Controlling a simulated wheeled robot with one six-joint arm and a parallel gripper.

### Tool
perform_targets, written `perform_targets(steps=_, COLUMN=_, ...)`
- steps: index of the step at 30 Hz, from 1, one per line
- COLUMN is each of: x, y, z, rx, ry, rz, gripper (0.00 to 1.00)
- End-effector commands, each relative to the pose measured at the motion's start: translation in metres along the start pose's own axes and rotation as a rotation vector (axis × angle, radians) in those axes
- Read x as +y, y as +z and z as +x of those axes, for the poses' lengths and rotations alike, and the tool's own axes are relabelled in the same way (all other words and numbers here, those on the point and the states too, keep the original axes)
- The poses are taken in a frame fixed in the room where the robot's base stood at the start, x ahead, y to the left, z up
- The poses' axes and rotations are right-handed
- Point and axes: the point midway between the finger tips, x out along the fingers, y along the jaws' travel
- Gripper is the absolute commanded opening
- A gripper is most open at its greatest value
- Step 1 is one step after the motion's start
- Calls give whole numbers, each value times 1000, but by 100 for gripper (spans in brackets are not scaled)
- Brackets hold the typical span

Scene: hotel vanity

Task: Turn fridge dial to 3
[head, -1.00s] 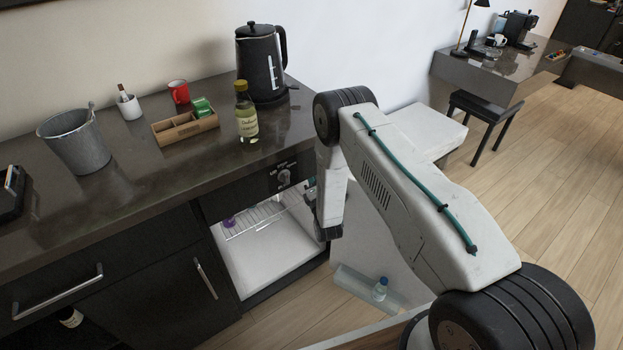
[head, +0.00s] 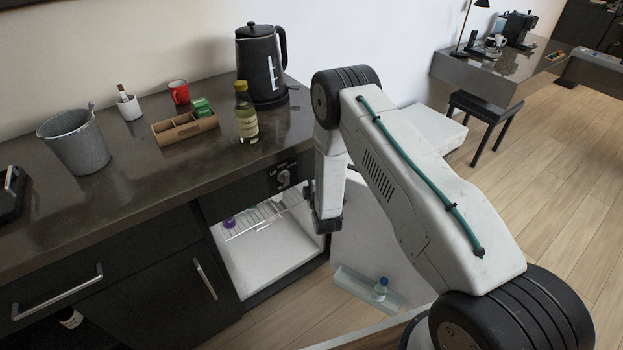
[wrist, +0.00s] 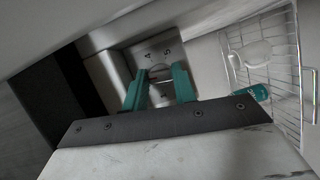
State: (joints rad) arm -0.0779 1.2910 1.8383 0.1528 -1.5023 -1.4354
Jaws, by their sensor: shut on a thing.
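The open mini fridge (head: 262,268) has a white interior with a wire shelf below the counter. In the wrist view, the numbered fridge dial (wrist: 158,69) sits in a grey recess, with digits such as 4 and 5 around it. My gripper (wrist: 158,78) has its two teal fingers on either side of the dial and is shut on it. The fingers hide part of the dial, and its exact setting is too small to read. In the head view, a round knob (head: 284,178) shows on the black panel above the opening, left of my wrist. My arm hides the fingertips there.
The open fridge door (head: 365,245) stands right of my wrist, with a small bottle (head: 380,289) on its shelf. A kettle (head: 260,65) and glass bottle (head: 246,112) stand above.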

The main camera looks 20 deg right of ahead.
Motion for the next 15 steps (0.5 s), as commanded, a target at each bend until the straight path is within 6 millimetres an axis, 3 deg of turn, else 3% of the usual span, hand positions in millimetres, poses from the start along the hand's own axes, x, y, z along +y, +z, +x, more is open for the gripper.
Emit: perform_targets(steps=15, x=1, y=1, z=-1, rx=-1, ry=-103, rz=243, gripper=4)
